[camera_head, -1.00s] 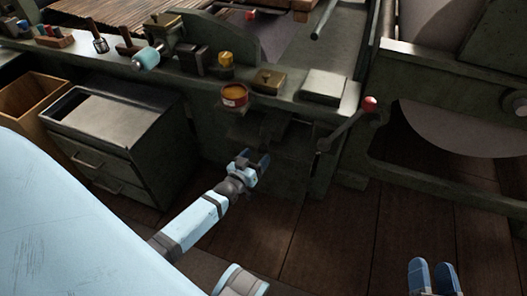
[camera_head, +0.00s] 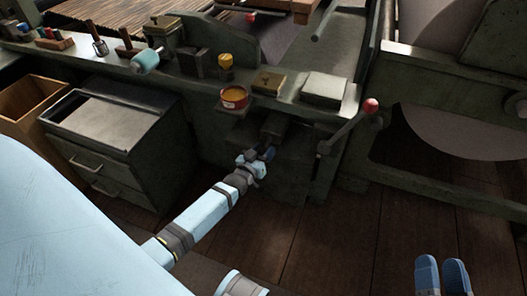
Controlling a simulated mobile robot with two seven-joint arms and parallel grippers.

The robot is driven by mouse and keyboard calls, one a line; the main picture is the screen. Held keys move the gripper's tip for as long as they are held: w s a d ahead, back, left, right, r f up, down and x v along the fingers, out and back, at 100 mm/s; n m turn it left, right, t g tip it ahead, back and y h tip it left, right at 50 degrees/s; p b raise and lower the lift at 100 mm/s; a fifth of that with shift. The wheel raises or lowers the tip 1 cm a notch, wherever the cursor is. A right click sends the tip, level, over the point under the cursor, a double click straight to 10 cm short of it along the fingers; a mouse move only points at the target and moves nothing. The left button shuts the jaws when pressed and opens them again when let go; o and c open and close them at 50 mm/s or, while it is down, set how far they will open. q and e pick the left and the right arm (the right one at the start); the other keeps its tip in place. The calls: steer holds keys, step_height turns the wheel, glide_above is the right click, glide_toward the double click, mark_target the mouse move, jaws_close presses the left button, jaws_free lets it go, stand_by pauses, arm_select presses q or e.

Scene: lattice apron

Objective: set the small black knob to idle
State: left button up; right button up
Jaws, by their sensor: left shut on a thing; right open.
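My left gripper (camera_head: 264,156) is at the front of the dark green machine bench, just below a dark block (camera_head: 275,124) on its front face. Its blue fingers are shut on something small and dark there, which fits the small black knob. The fingers and the shadow hide the knob, so its setting and any marks cannot be read. My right gripper (camera_head: 441,264) is at the bottom right edge of the view, over the plank floor. It is open and empty, well apart from the bench.
A lever with a red ball (camera_head: 371,105) sticks out right of my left gripper. A drawer cabinet (camera_head: 115,120) is at the left. The plank floor (camera_head: 340,240) in front is clear.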

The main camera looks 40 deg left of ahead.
arm_select(q)
steer(key=shift+s+r, duration=0.1)
steer(key=shift+s, duration=0.05)
steer(key=s+d+p, duration=0.1)
steer(key=s+p, duration=0.3)
steer(key=s, duration=0.2)
steer(key=shift+d+p, duration=0.3)
steer(key=shift+p, duration=0.05)
steer(key=shift+s+f, duration=0.2)
steer(key=shift+f, duration=0.05)
arm_select(e)
steer(key=d+f+g+h, duration=0.3)
steer(key=f+g, duration=0.1)
steer(key=f, duration=0.4)
steer(key=shift+s+d+f, duration=0.15)
steer(key=shift+s+d, duration=0.05)
steer(key=shift+s, duration=0.25)
arm_select(q)
steer(key=o, duration=1)
steer(key=shift+o, duration=1.3)
steer(key=shift+s+r, duration=0.1)
steer(key=shift+r, duration=0.05)
arm_select(e)
steer(key=shift+s, duration=0.1)
